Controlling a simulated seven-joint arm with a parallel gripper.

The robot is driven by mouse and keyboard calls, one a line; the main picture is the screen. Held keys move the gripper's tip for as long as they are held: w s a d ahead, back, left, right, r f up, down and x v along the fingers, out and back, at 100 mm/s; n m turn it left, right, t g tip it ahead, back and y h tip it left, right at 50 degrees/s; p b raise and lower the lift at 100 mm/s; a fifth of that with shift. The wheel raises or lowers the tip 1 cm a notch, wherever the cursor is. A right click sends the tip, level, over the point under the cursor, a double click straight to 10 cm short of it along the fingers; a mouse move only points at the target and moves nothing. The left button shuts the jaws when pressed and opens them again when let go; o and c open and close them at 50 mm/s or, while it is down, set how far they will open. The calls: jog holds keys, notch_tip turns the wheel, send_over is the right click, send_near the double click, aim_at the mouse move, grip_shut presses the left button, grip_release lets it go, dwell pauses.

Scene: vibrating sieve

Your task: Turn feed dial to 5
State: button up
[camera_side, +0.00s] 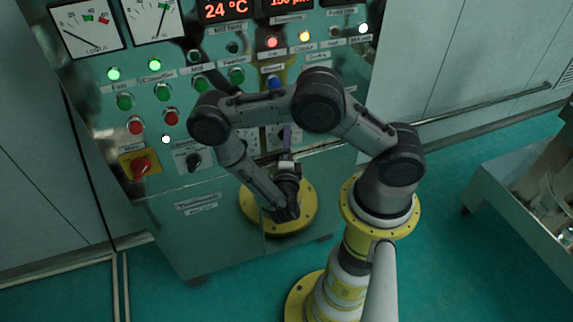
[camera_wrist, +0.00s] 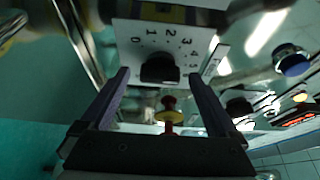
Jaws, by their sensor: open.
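The dial is a black knob (camera_wrist: 160,69) on a white plate with a scale numbered from 0 upward, in the wrist view. Its pointer position is too dark to read. My gripper (camera_wrist: 158,77) is open, with one dark purple finger on each side of the knob in the picture. No contact shows, and I cannot tell the remaining distance. In the side view my gripper (camera_side: 287,138) is up against the lower part of the control panel (camera_side: 230,215), and the dial there is mostly hidden by my arm and gripper.
A second black knob (camera_wrist: 238,105) and a blue button (camera_wrist: 292,62) are to the right in the wrist view. In the side view, a red switch (camera_side: 141,166) on a yellow plate and a black selector (camera_side: 193,160) sit left of my gripper. A metal table (camera_side: 520,190) stands at right.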

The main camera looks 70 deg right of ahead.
jog(key=v, duration=1.3)
jog(key=shift+w, duration=0.1)
jog(key=shift+d, duration=0.1)
